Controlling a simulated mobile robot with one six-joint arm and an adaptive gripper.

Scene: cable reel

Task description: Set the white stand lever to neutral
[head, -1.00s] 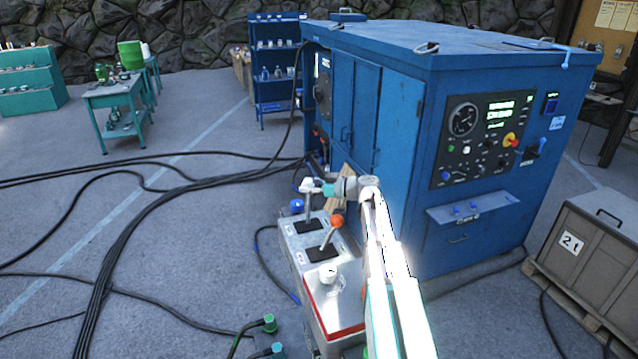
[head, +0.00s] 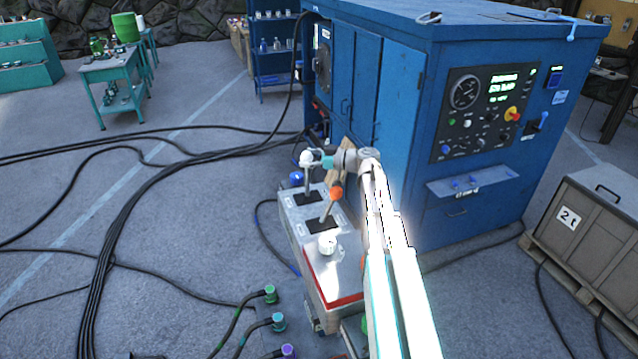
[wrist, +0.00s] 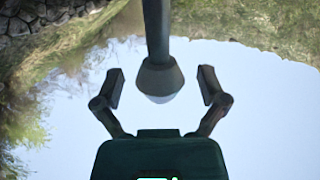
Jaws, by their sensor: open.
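The control stand (head: 333,285) is a light grey box with a red-edged front panel. Its rear lever has a white knob (head: 306,157) and stands about upright in a dark slot plate. The front lever, with an orange knob (head: 336,194), leans to the right. My gripper (head: 312,161) is at the white knob, reaching in from the right. In the wrist view, the pale knob (wrist: 160,82) on its dark shaft lies between the fingers of my gripper (wrist: 162,80). The fingers are open, with a gap on each side of the knob. The white lever's slot markings are too small to read.
A large blue cabinet (head: 398,100) stands close behind the stand and to its right. A round white knob (head: 327,243) sits on the stand's front panel. Black cables (head: 110,240) cross the floor at left. A crate (head: 600,218) on a pallet is at right.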

